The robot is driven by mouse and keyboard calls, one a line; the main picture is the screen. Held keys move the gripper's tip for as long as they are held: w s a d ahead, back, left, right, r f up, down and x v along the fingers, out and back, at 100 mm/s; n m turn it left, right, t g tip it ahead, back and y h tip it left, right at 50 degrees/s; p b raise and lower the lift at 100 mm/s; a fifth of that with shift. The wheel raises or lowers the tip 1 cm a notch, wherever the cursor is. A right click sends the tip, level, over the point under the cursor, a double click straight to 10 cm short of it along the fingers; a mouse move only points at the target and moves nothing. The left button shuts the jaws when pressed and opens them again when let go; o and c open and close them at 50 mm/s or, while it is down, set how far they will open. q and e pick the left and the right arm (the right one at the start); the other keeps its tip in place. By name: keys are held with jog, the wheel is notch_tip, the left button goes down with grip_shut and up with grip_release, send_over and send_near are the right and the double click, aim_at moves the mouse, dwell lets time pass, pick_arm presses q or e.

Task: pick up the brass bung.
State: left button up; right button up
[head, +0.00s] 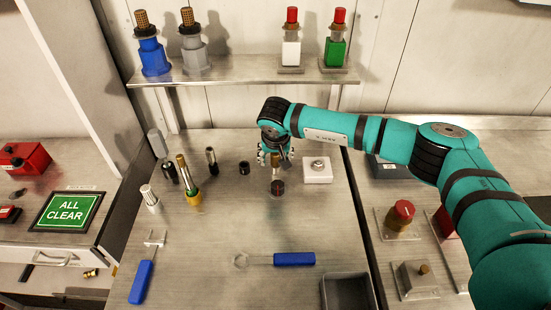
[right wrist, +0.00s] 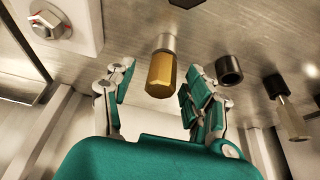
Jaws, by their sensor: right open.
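The brass bung (right wrist: 162,76) shows in the right wrist view as a hexagonal brass piece on a silvery round shank. It stands out from the steel bench between the fingers of my right gripper (right wrist: 160,68), with gaps on both sides. My right gripper is open and empty. My left gripper is not in view.
A white block with a hex bolt (head: 317,170) stands right of the gripper, and a black ring (head: 244,167) left. Several upright fittings stand farther left, including one with a yellow base (head: 193,196). A blue-handled tool (head: 293,259) and grey bin (head: 348,291) lie in front.

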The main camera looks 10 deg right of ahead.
grip_shut()
jog(key=shift+r, duration=0.15)
jog(key=shift+w+r+b, duration=0.1)
jog(key=shift+r+b, duration=0.45)
jog(key=shift+b+v, duration=0.65)
jog(key=shift+v, duration=0.4)
jog(key=s+r+b, duration=0.1)
jog(key=s+b, duration=0.3)
jog(key=s, duration=1.1)
jog(key=shift+s+r, duration=0.2)
jog(key=shift+r, duration=0.2)
